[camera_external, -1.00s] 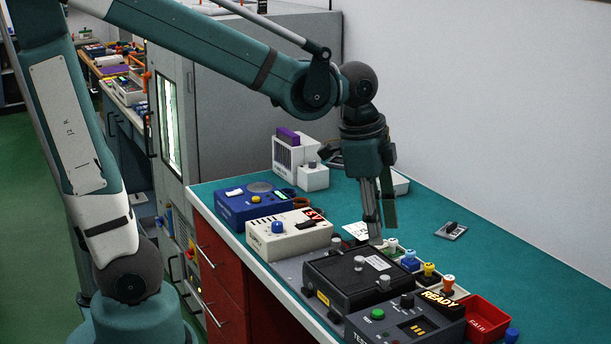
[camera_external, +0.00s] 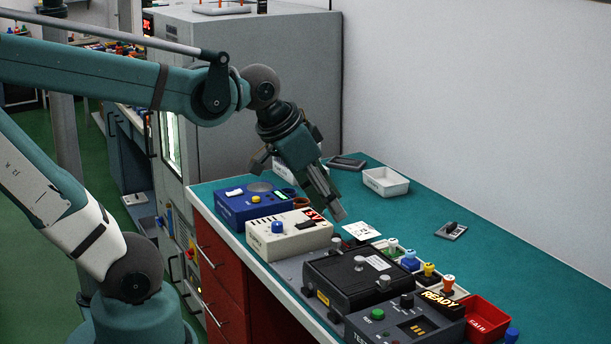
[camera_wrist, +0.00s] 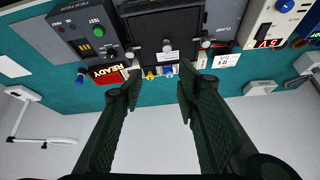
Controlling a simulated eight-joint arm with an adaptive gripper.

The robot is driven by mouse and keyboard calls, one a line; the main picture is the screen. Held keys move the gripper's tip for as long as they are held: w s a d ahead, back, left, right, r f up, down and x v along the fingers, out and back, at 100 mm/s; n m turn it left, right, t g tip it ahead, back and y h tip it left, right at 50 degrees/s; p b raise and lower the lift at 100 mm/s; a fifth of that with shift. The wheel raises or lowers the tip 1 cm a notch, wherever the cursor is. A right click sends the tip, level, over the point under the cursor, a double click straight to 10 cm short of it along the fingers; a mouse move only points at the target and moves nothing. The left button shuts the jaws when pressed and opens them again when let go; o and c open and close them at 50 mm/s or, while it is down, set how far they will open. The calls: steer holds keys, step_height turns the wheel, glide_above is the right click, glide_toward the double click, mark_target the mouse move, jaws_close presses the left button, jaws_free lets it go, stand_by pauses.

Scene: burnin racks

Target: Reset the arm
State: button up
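My gripper (camera_external: 336,214) hangs tilted in the air above the teal bench, near the cream instrument box (camera_external: 290,236). In the wrist view my gripper (camera_wrist: 157,95) shows two dark fingers standing well apart with nothing between them. The arm's upper links lean back to the left in the external view. The black box with the closed lid (camera_external: 352,274) lies to the right of and below the gripper; it also shows in the wrist view (camera_wrist: 162,35).
A tester (camera_external: 405,322) with a READY sign and a red FAIL bin (camera_external: 483,320) stand at the front right. Several coloured plugs (camera_external: 410,258) sit behind the black box. A blue instrument (camera_external: 254,203) and white tray (camera_external: 386,181) stand farther back. The right bench top is mostly clear.

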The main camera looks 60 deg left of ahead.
steer(key=shift+s+a+r+n+t, duration=0.1)
steer(key=shift+s+a+n+t, duration=0.4)
steer(key=shift+s+a+n, duration=0.45)
steer(key=shift+w+d, duration=0.1)
steer(key=shift+d, duration=0.05)
stand_by(0.6)
